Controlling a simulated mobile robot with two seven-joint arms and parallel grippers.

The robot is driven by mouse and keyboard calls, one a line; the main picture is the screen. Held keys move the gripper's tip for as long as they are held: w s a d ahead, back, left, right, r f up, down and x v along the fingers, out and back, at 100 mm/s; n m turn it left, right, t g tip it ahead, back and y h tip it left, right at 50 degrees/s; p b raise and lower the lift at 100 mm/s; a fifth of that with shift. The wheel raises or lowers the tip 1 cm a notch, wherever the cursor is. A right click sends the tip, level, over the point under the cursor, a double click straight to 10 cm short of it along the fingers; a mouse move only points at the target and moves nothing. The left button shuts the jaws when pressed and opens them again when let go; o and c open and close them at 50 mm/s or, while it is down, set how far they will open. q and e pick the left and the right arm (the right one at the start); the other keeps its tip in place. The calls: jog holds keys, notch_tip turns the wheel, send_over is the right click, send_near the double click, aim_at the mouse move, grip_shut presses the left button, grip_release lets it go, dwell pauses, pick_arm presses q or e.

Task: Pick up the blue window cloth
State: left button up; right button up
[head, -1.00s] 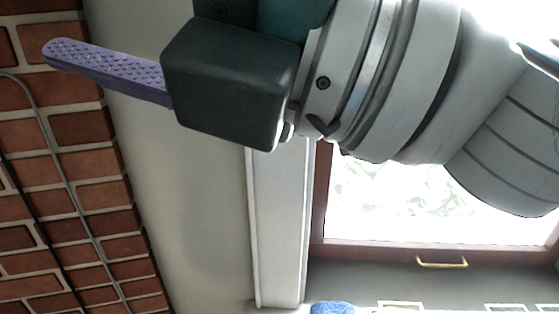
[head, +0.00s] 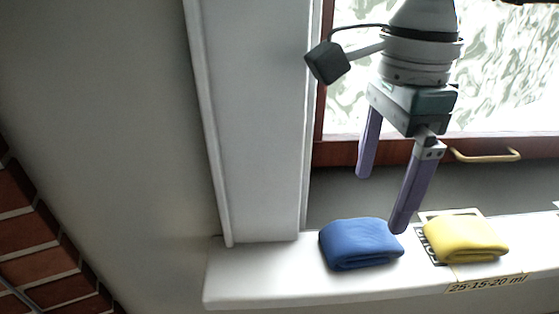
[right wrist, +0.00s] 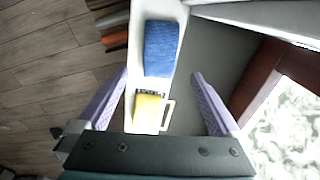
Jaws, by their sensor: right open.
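The blue window cloth (head: 360,243) lies folded on the left part of the white window sill in the head view. It also shows in the right wrist view (right wrist: 161,48), ahead of the fingers. My right gripper (head: 382,205) hangs above the sill with its purple fingers spread and nothing between them. In the head view its nearer fingertip shows just above the right edge of the blue cloth. In the right wrist view the gripper (right wrist: 160,85) is open, and the cloth lies beyond the fingertips. My left gripper is not in view.
A folded yellow cloth (head: 465,238) lies right of the blue one, on a printed label. The white sill (head: 250,287) is bare at its left end. A wooden window frame (head: 370,152) with a brass handle (head: 487,156) stands behind, and a brick wall (head: 30,245) is at left.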

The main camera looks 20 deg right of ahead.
aim_at(365, 232)
jog(key=shift+s+f, duration=0.25)
jog(key=shift+f, duration=0.9)
jog(key=f+b, duration=0.1)
jog(key=f, duration=0.4)
jog(key=shift+w+a+f+b, duration=0.2)
jog(key=shift+b, duration=0.15)
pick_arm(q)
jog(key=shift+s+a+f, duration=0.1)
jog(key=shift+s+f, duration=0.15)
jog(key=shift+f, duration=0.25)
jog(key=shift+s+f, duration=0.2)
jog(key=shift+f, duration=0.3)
pick_arm(e)
jog(key=c, duration=1.2)
